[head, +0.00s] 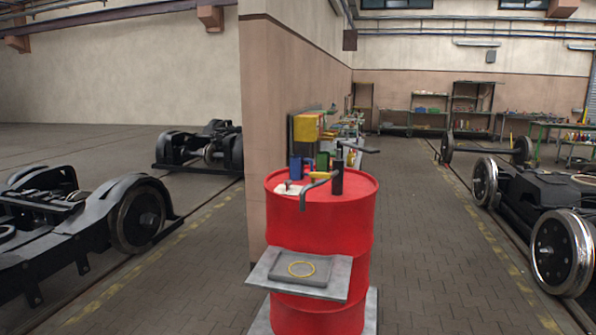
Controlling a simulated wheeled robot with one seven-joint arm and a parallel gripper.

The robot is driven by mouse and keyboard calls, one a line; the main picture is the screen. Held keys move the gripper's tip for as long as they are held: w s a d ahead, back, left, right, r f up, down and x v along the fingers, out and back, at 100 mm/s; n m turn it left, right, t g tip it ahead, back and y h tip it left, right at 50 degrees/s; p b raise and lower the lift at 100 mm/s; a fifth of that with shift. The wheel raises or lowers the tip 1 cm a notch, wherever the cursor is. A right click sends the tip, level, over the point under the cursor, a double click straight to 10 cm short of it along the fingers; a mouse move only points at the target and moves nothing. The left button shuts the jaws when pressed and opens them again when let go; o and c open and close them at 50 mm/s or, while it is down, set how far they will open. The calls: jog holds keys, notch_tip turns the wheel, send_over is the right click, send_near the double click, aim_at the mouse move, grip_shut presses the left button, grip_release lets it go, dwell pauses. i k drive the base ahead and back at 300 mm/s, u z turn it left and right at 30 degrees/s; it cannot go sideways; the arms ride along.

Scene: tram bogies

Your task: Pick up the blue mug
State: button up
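A small blue object (296,167), which looks like the blue mug, stands near the back left of the top of a red barrel (318,225). It is too small for me to make out a handle. Other small items crowd close on its right. My gripper is not in view.
The barrel top also holds a black cylinder (337,178), a grey crank-like tool (308,190) and a white paper (288,188). A wall corner stands behind left; bogies (135,215) flank both sides. The paved aisle at right is clear.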

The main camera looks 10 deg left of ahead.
aim_at(296, 162)
jog(key=u, duration=0.8)
jog(key=i, duration=1.05)
jog(key=u, duration=1)
jog(key=i, duration=1.05)
jog(key=z, duration=0.05)
